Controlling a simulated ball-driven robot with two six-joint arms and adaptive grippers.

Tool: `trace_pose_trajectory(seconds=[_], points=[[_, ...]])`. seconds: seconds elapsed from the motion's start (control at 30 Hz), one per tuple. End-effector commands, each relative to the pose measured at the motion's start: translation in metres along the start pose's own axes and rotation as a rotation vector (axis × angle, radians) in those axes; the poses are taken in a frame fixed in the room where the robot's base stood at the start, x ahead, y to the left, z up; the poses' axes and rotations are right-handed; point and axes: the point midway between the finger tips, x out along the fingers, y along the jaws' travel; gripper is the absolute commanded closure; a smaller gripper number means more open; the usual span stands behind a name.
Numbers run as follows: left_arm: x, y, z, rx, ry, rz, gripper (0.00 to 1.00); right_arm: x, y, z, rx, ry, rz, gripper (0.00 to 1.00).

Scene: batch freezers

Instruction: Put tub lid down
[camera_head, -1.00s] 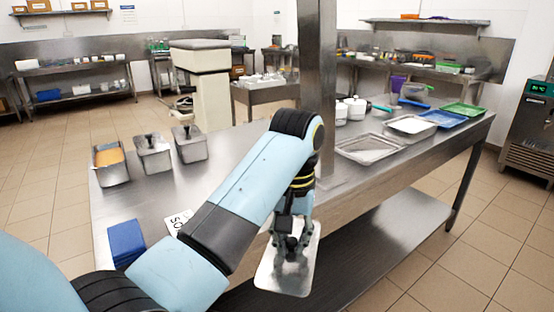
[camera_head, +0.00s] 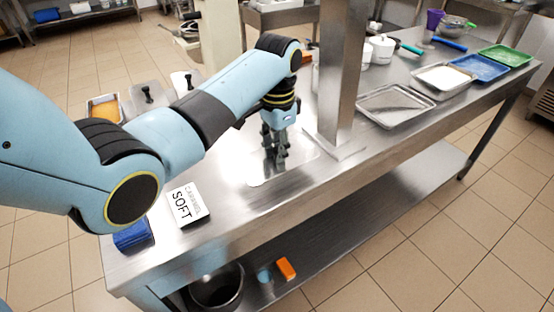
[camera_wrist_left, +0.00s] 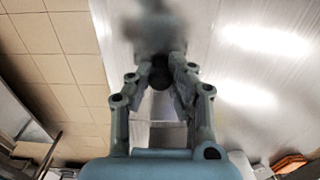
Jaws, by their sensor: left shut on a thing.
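The tub lid (camera_head: 257,175) is a flat, shiny metal plate under my left gripper (camera_head: 274,162), hard to tell from the steel table (camera_head: 235,215). My left gripper is shut on the lid's dark knob. In the left wrist view, the fingers (camera_wrist_left: 165,75) close around the knob, and the grey lid (camera_wrist_left: 125,60) spreads beyond them. The lid is over the table near its front edge; I cannot tell whether it touches the top. My right gripper is not in view.
A metal post (camera_head: 338,75) stands right of the gripper. A "CARAMEL SOFT" card (camera_head: 187,205) and a blue block (camera_head: 132,236) lie left. Metal tubs, one with orange contents (camera_head: 104,108), stand behind my arm. A tray (camera_head: 396,106) sits beyond the post.

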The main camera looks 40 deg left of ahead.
Motion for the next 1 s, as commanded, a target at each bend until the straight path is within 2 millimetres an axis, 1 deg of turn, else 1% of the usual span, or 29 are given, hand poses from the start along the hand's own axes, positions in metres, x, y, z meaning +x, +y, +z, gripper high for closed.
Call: trace_pose_trajectory(seconds=[0.03,0.13,0.3,0.37,0.73,0.77,0.8,0.9,0.93,1.0], points=[[0.002,-0.003,-0.001,-0.001,0.000,0.000,1.00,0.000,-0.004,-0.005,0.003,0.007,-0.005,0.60],[0.010,-0.005,-0.002,-0.001,-0.002,0.001,1.00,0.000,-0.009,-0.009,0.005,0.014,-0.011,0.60],[0.036,-0.004,-0.001,0.000,-0.002,0.002,1.00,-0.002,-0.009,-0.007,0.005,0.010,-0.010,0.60],[0.041,-0.004,-0.002,0.000,-0.001,0.001,1.00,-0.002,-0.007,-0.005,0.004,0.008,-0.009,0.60],[0.046,-0.004,-0.002,0.000,0.001,0.000,1.00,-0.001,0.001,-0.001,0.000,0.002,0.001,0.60],[0.046,-0.004,-0.002,0.000,0.001,0.000,0.81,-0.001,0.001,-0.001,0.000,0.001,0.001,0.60],[0.045,-0.004,-0.002,0.000,0.001,0.000,0.75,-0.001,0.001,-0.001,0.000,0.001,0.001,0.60],[0.045,-0.004,-0.002,0.000,0.001,0.000,0.62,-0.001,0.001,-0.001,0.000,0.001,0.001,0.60],[0.045,-0.004,-0.002,0.000,0.001,0.000,0.60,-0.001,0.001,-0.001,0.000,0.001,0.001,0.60],[0.045,-0.004,-0.002,0.000,0.000,0.000,0.60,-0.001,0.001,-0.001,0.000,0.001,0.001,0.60]])
